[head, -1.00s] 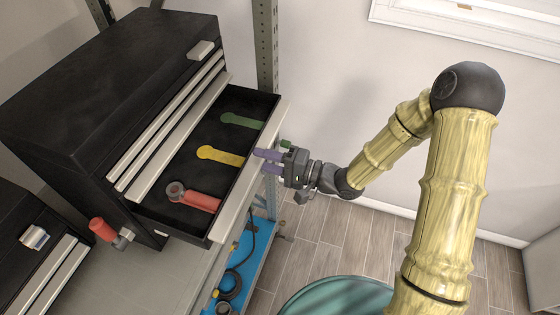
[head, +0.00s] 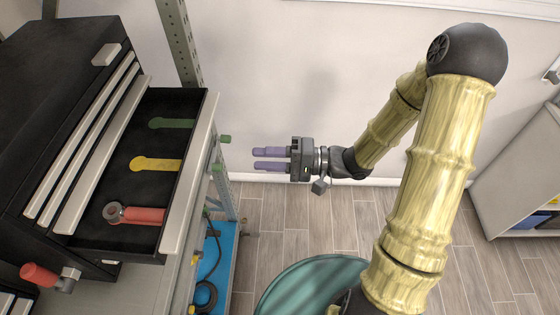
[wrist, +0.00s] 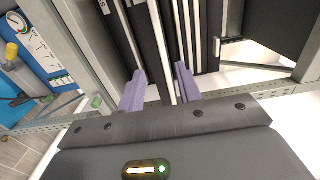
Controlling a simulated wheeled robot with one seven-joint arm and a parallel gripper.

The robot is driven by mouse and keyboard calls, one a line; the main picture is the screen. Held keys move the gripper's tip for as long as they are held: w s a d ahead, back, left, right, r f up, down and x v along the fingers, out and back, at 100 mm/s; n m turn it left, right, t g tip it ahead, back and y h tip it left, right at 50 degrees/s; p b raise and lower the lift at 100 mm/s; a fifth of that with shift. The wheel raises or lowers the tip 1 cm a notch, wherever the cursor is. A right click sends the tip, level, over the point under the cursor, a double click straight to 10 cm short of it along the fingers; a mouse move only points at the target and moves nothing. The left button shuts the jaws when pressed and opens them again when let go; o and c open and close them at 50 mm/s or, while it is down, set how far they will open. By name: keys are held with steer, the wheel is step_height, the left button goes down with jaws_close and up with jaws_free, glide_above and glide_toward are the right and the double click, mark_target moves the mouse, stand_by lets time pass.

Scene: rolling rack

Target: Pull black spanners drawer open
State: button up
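The black tool chest (head: 60,90) stands at the left with one drawer pulled well out. The open drawer (head: 190,185) has a pale front edge and a dark inside. In it lie a green spanner (head: 172,124), a yellow spanner (head: 155,164) and a red spanner (head: 140,215). My gripper (head: 256,160) is to the right of the drawer front, clear of it, with its two purple fingers apart and nothing between them. In the wrist view the fingers (wrist: 160,88) are spread, with the chest's pale drawer edges beyond them.
A metal rack post (head: 180,45) rises behind the chest. A red-handled tool (head: 40,275) lies beside the chest at lower left. A teal round thing (head: 310,285) stands on the floor below my arm. The floor and wall around my gripper are clear.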

steer(key=d, duration=0.3)
steer(key=shift+s, duration=0.15)
stand_by(0.4)
steer(key=w+d+f+t+h, duration=0.55)
steer(key=w+d+h, duration=0.35)
steer(key=h, duration=0.5)
steer(key=s+d+r+g+h, duration=0.1)
steer(key=s+d+g+h, duration=0.1)
steer(key=s, duration=0.4)
steer(key=s+d+r+g+h, duration=0.2)
steer(key=s+d, duration=0.1)
steer(key=s, duration=0.4)
steer(key=shift+s+n, duration=0.15)
steer(key=shift+n, duration=0.25)
